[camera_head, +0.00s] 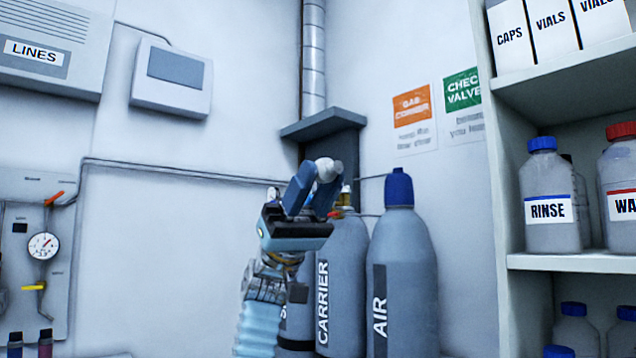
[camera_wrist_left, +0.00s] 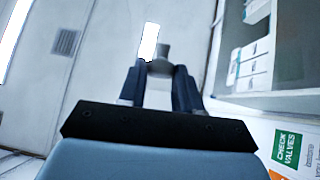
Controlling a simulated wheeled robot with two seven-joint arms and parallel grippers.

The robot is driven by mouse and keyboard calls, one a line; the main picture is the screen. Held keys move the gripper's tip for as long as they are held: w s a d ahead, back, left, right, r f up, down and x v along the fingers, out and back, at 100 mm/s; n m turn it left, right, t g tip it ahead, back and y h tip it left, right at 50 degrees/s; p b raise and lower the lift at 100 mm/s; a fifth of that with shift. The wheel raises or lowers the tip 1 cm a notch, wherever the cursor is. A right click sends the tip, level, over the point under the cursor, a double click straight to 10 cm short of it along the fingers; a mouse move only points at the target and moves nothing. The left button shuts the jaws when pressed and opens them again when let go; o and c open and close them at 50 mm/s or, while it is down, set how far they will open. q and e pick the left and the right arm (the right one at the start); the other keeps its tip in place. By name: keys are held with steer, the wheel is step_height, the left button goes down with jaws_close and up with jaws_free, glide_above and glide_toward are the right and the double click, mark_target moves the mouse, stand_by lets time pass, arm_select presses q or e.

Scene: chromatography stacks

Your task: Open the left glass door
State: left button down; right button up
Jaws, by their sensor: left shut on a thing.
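No glass door can be made out in either view. My left gripper (camera_head: 318,180) is raised in the middle of the head view, in front of the gas cylinders, with its fingers pointing up. Its fingers are shut on a small grey rounded piece (camera_head: 328,169) at their tips. The same grey piece shows between the fingertips in the left wrist view (camera_wrist_left: 161,58); what it belongs to cannot be told. My right gripper is not in view.
Grey cylinders marked CARRIER (camera_head: 341,290) and AIR (camera_head: 404,280) stand behind my left arm. An open shelf (camera_head: 575,262) with a RINSE bottle (camera_head: 550,200) and boxes is on the right. A gauge panel (camera_head: 36,230) is on the left wall.

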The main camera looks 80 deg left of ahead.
arm_select(q)
steer(key=shift+r, duration=0.1)
steer(key=c, duration=0.8)
jaws_free()
steer(key=shift+d, duration=0.1)
steer(key=b+v, duration=0.1)
steer(key=v, duration=1.3)
